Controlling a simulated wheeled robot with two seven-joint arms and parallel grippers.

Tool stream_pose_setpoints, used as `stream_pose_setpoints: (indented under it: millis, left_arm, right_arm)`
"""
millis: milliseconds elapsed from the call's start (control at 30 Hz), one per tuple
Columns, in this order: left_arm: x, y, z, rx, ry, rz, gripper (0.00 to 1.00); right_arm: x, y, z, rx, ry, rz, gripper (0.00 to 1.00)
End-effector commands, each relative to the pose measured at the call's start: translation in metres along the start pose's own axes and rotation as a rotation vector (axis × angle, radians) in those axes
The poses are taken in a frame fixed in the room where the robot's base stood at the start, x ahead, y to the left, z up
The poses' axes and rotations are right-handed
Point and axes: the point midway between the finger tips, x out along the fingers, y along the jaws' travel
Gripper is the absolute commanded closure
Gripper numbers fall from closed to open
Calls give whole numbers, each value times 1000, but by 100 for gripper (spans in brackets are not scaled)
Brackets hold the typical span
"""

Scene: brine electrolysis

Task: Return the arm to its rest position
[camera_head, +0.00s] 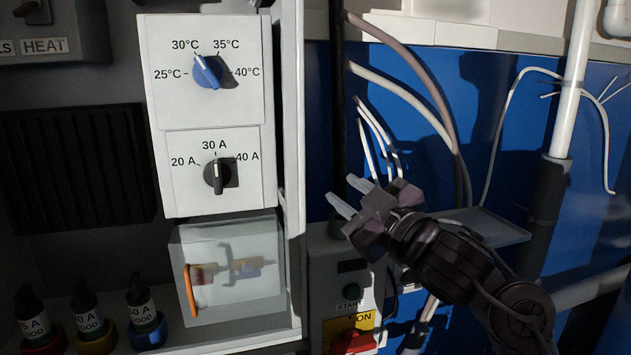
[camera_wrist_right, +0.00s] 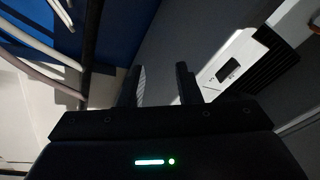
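My right gripper (camera_head: 351,196) is in the head view, right of the white control panel and above the start box. Its two pale fingers are apart with nothing between them, pointing up and left. In the right wrist view the two dark fingers (camera_wrist_right: 158,88) also stand apart and empty. The right arm comes in from the lower right. My left gripper is in neither view.
The panel has a blue temperature knob (camera_head: 208,72) and a black current knob (camera_head: 217,176). Below are a clear cover (camera_head: 228,270) with an orange handle and several bottles (camera_head: 85,312). A start box (camera_head: 347,293), cables and a white pipe (camera_head: 572,80) are near the arm.

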Motion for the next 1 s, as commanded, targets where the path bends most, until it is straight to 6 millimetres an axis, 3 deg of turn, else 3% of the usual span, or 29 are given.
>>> stream_pose_setpoints:
  millis: [33, 200, 267, 433, 633, 1000]
  left_arm:
    - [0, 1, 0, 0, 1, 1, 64]
    - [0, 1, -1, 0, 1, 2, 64]
    - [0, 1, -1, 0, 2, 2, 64]
    - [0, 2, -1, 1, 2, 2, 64]
    - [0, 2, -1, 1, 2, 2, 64]
    - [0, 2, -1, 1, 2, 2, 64]
  right_arm:
    - [-8, -12, 35, 53, -83, 16, 69]
    - [-53, -50, 137, 206, -381, 70, 69]
    - [-76, -67, 171, 259, -495, 81, 69]
    - [-158, -120, 249, 406, -829, 83, 69]
    - [-242, -169, 291, 527, -1120, 56, 69]
    - [-354, -228, 306, 679, -1476, -13, 69]
